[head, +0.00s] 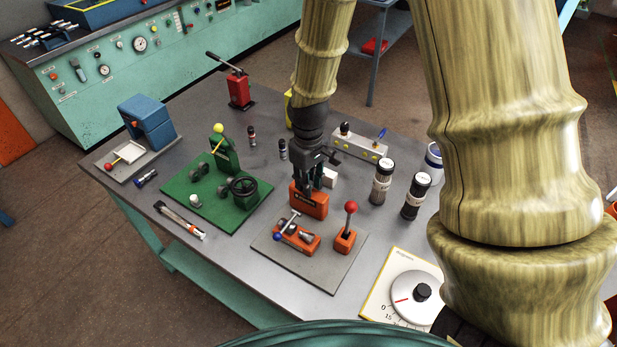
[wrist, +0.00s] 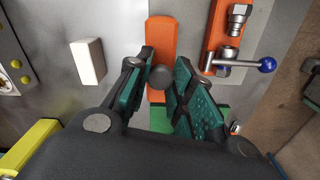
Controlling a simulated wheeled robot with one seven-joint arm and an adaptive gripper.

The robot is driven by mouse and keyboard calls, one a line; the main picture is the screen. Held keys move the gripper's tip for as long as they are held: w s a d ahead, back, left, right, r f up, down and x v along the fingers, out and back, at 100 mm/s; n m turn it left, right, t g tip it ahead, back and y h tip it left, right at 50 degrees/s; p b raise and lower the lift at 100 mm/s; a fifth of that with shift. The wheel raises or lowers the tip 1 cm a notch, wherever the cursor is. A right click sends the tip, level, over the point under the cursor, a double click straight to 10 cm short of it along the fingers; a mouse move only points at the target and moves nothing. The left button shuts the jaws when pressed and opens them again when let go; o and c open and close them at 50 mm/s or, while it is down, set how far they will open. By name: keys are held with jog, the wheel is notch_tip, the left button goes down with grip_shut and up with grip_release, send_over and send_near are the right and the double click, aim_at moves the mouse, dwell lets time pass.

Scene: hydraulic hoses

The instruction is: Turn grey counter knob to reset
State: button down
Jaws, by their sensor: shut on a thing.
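An orange counter box (head: 309,203) stands on the grey plate on the table; its orange face also shows in the wrist view (wrist: 161,32). The round grey counter knob (wrist: 161,77) is on the box's near side in the wrist view, between my finger pads. My gripper (head: 312,186) points down at the box, and its two green-padded fingers (wrist: 163,76) are shut on the knob. In the head view my fingers hide the knob. The counter's reading does not show in either view.
An orange valve block with a blue-knobbed lever (head: 299,237) and a red-knobbed lever (head: 349,228) stand close in front. A white block (wrist: 88,62) is beside the box. A green plate with a handwheel (head: 240,192) is to the left, dark cylinders (head: 381,183) to the right.

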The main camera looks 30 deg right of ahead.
jog(key=m+p, duration=0.1)
jog(key=m, duration=0.2)
jog(key=m+p, duration=0.1)
jog(key=m, duration=0.2)
jog(key=shift+w+r+m, duration=0.2)
jog(key=shift+m, duration=0.1)
jog(key=m+p, duration=0.1)
jog(key=m, duration=0.4)
jog(key=shift+p, duration=0.35)
jog(key=shift+f+m, duration=0.1)
jog(key=shift+m, duration=0.3)
jog(key=c, duration=1.2)
grip_release()
jog(key=shift+s, duration=0.15)
notch_tip(320, 180, up, 12)
